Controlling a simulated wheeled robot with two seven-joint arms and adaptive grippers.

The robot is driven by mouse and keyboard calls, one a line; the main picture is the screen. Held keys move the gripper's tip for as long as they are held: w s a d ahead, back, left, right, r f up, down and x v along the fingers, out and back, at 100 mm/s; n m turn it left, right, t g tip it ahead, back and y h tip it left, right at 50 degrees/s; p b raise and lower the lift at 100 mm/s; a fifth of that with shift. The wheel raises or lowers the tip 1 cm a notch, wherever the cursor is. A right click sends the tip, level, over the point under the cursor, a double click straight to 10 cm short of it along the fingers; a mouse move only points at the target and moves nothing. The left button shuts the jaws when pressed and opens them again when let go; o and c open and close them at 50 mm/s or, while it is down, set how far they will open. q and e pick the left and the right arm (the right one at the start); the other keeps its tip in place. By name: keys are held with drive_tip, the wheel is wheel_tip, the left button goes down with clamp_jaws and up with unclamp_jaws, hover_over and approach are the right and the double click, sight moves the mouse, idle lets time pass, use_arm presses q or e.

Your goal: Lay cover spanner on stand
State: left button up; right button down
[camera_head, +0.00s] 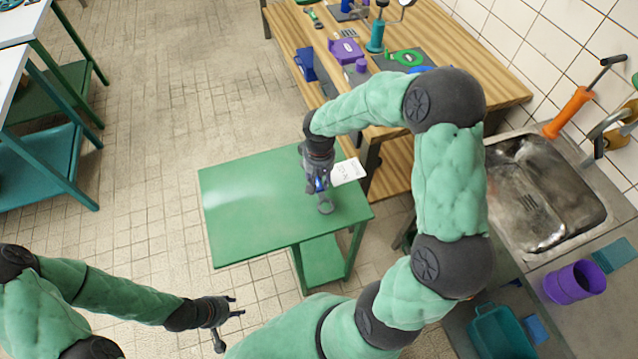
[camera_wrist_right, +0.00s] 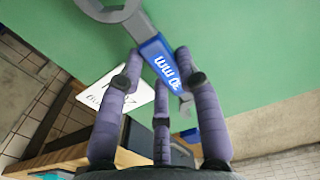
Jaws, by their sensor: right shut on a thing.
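The cover spanner has a grey ring end (camera_head: 325,207) and a blue handle (camera_wrist_right: 158,58) marked in white, apparently "30 mm". My right gripper (camera_head: 319,184) is shut on its blue handle above the right part of the green stand (camera_head: 245,205). The right wrist view shows the right gripper's purple fingers (camera_wrist_right: 158,75) on both sides of the handle, with the ring end at the top left. I cannot tell whether the spanner touches the stand top. My left gripper (camera_head: 234,322) is open and empty, in front of the stand at lower left.
A white printed card (camera_head: 348,171) is at the stand's right edge. A wooden bench (camera_head: 440,45) with several tools stands behind. A sink (camera_head: 540,190) and a purple cup (camera_head: 574,282) are at right. The stand's left part is clear.

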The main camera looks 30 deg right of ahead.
drive_tip(key=shift+f, duration=0.9)
drive_tip(key=shift+r, duration=0.1)
drive_tip(key=c, duration=1.3)
unclamp_jaws()
drive_tip(key=shift+f+b, duration=0.2)
drive_tip(key=shift+b, duration=0.1)
drive_tip(key=o, duration=0.4)
drive_tip(key=shift+o, duration=0.2)
drive_tip(key=shift+r, duration=0.1)
